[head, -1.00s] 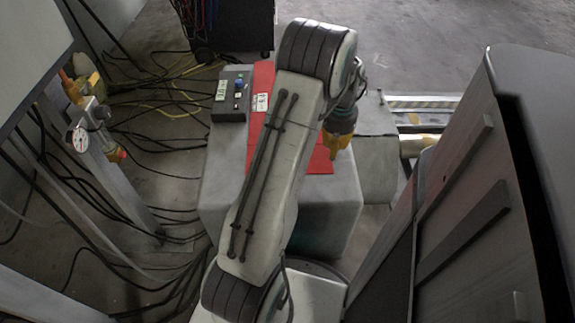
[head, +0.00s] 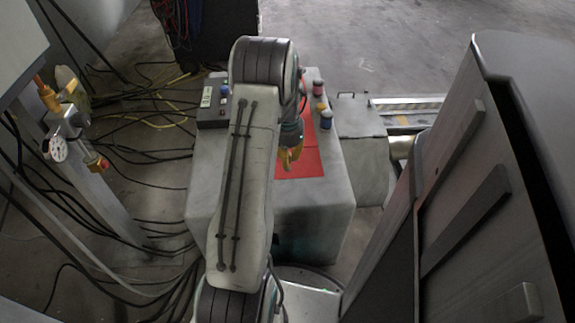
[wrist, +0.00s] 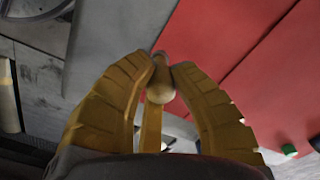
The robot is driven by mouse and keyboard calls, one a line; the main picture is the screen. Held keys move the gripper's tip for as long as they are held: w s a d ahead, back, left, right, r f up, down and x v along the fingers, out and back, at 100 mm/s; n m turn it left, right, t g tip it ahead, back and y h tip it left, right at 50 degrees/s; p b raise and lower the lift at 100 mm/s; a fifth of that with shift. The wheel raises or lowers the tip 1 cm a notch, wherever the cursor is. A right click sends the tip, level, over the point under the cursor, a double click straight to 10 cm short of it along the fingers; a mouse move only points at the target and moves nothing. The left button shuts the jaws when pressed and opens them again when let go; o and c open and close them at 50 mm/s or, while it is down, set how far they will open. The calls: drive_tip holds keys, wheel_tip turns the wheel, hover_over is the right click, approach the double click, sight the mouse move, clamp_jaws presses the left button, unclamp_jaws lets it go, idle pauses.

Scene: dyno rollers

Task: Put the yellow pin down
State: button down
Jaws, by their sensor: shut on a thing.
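My gripper (head: 290,158) hangs over the red mat (head: 300,165) on the grey block-like table. In the wrist view its ridged orange fingers (wrist: 160,70) are closed around a small tan-yellow, round-ended thing, which looks like the yellow pin (wrist: 159,93). The pin lies between the fingertips, with the red mat (wrist: 240,50) beyond and to the right. In the head view the pin is hidden by the gripper. I cannot tell whether the pin touches the surface below.
Several small coloured cylinders (head: 326,120) stand at the mat's right side. A dark control box (head: 213,103) sits at the table's back left. A grey cabinet (head: 480,190) stands close on the right, and a post with a gauge (head: 57,149) on the left. Cables cover the left floor.

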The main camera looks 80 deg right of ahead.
drive_tip(key=shift+f+b, duration=0.35)
drive_tip(key=shift+f, duration=1.1)
drive_tip(key=shift+f, duration=0.2)
drive_tip(key=c, duration=1.2)
unclamp_jaws()
drive_tip(key=shift+r, duration=0.15)
wheel_tip(320, 180, up, 12)
drive_tip(key=p, duration=0.3)
drive_tip(key=shift+a+r+p, duration=0.1)
drive_tip(key=shift+p, duration=0.2)
